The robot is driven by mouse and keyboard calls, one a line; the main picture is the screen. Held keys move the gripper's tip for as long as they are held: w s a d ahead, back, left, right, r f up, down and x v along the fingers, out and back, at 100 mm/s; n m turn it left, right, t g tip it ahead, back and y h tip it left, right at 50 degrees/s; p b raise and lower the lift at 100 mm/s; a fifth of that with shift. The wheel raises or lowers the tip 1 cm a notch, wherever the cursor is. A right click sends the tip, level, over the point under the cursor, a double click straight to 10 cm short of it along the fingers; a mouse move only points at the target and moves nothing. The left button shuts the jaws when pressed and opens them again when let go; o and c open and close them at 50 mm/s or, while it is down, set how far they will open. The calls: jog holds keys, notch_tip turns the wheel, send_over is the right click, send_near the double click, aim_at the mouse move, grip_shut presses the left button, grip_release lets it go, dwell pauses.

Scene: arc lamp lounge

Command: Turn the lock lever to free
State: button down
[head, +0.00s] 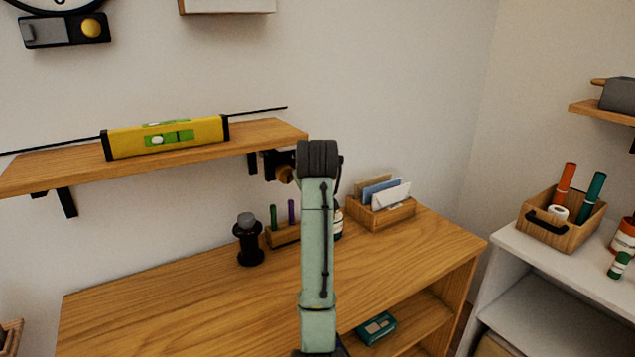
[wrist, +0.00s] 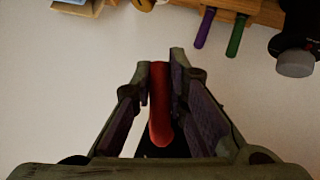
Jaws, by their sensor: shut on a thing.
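The lock lever (wrist: 160,108) is a red, rounded bar, seen in the wrist view between the two fingers of my gripper (wrist: 160,76). The fingers are shut on it, one on each side. Its mount is not clearly seen; a dark part shows beneath the lever's near end. In the head view my own arm covers the lever, and most of my gripper is hidden near the right end of the wall shelf. I cannot read the lever's locked or free position from these views.
A yellow spirit level (head: 165,138) lies on the wall shelf (head: 265,132). Below, the wooden cabinet (head: 185,300) bears a black grinder-like object (head: 249,242), a pen holder (head: 283,236) and a letter box (head: 385,211). The cabinet's front left top is clear.

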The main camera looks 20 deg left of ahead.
jog(key=shift+s+a+f+m+g+y, duration=0.1)
jog(key=shift+s+a+m+g+y, duration=0.25)
jog(key=shift+g, duration=0.4)
jog(key=shift+s+a+f+m+g+y, duration=0.15)
jog(key=shift+s+m+g+y, duration=0.15)
jog(key=shift+m+g+y, duration=0.35)
jog(key=c, duration=1.6)
grip_release()
jog(key=shift+o, duration=0.2)
jog(key=shift+r, duration=0.15)
jog(key=s+d, duration=0.8)
jog(key=s, duration=0.1)
jog(key=shift+s+d+r, duration=0.25)
jog(key=shift+s+r, duration=0.1)
